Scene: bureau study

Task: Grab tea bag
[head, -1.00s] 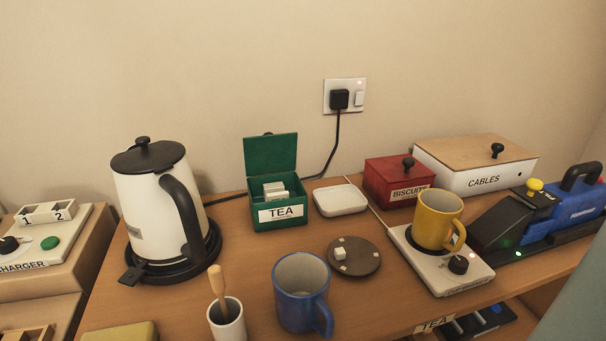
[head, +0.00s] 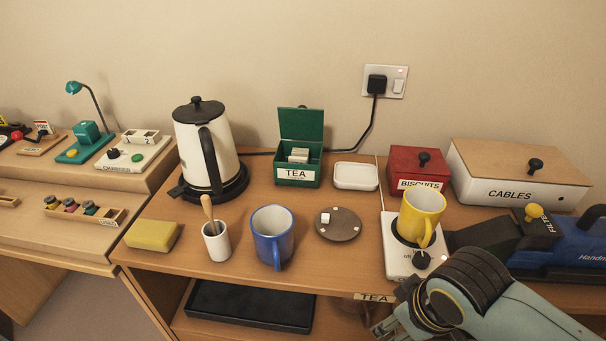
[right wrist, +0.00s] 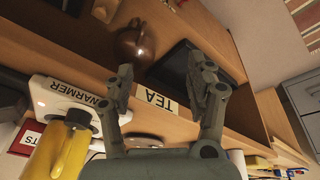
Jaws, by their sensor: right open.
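The green tea box (head: 313,176), labelled TEA, stands with its lid up at the back of the desk, right of the kettle. Pale tea bags (head: 299,155) show at its opening. My right arm comes in at the lower right of the head view. Its gripper (head: 385,326) is low at the desk's front edge, well apart from the tea box. In the right wrist view the right gripper (right wrist: 163,92) has its fingers spread with nothing between them. The tea box is not seen there. My left gripper is not in view.
A blue mug (head: 271,238), a white pot with a wooden-handled tool (head: 215,243) and a brown round coaster (head: 338,229) stand before the box. A yellow mug (head: 421,219) sits on the warmer (head: 398,268). The kettle (head: 203,155) stands left. A brown teapot (right wrist: 135,43) is below.

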